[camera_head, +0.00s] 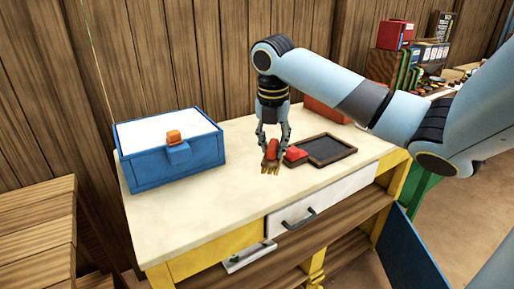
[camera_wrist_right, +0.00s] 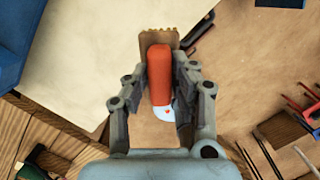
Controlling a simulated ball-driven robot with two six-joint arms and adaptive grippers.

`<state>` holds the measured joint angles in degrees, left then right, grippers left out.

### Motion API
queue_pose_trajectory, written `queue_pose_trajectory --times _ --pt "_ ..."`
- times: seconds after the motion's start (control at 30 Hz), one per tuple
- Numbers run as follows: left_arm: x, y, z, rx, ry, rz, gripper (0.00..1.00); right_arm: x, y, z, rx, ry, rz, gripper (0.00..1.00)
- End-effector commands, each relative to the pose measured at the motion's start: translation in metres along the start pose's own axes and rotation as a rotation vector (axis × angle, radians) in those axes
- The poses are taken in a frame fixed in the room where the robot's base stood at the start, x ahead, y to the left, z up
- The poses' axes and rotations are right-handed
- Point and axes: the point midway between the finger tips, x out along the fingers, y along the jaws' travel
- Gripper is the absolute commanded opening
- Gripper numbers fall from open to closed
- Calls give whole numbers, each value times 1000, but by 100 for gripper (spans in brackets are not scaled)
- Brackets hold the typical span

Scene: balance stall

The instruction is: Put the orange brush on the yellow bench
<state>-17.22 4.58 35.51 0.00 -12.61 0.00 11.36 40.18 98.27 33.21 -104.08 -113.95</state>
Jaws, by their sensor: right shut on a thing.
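My right gripper (camera_head: 271,143) is shut on the orange brush (camera_head: 271,150), which hangs bristles down in front of the bench top. In the right wrist view the brush's orange handle (camera_wrist_right: 159,75) lies between the two fingers of the gripper (camera_wrist_right: 158,85), with brown bristles at its far end. The yellow bench (camera_head: 185,264) has a pale top and yellow frame. I cannot tell for sure whether the bristles touch the top. My left gripper is not in view.
A blue box (camera_head: 150,173) with an orange catch stands on the bench's left. A red object (camera_head: 295,154) and a dark framed tray (camera_head: 328,149) lie close right of the brush. A red box (camera_head: 322,110) is behind. The bench's front middle is clear.

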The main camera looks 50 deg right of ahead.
Motion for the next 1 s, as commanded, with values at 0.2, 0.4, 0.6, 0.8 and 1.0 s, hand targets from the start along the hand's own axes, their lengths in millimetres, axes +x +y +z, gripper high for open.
queue_pose_trajectory --times 0.2,0.4,0.6,0.8,1.0 --pt "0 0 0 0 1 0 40 30 55 -7 1 10 6 0" --pt "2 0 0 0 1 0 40 55 95 -9 -1 5 3 0" --pt "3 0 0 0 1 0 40 66 108 -10 -3 3 1 0" --pt "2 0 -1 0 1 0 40 96 107 -15 -3 3 -1 0" --pt "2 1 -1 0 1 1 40 103 108 -16 -3 1 2 0"
